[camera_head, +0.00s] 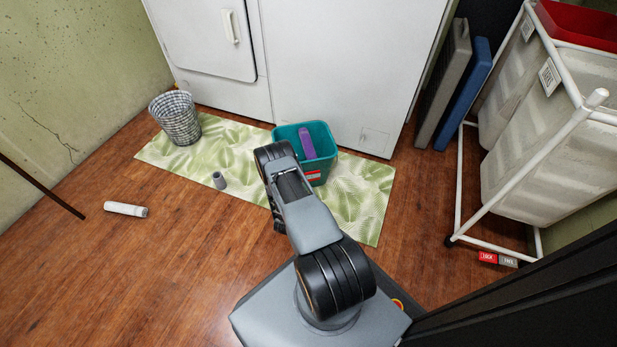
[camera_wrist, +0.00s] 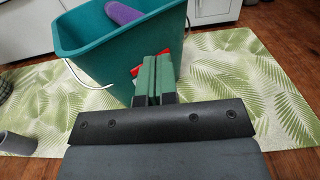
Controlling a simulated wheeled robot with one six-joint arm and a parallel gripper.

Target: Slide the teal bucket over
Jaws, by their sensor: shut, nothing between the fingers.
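The teal bucket (camera_head: 322,134) stands upright on the green leaf-print mat (camera_head: 360,205), in front of the white appliances. A purple item (camera_head: 307,143) sticks up inside it. In the wrist view the bucket (camera_wrist: 110,55) fills the upper left, with a thin white handle hanging at its side and a red label partly hidden behind my fingers. My gripper (camera_wrist: 155,75) is shut and empty, its green fingertips close in front of the bucket's near side. I cannot tell whether they touch it. In the head view my arm hides the fingers and the bucket's left part.
A white bottle (camera_head: 126,209) lies on the wood floor. White appliances (camera_head: 330,60) block the back. A laundry sorter (camera_head: 540,130) stands right. The mat's right end is clear.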

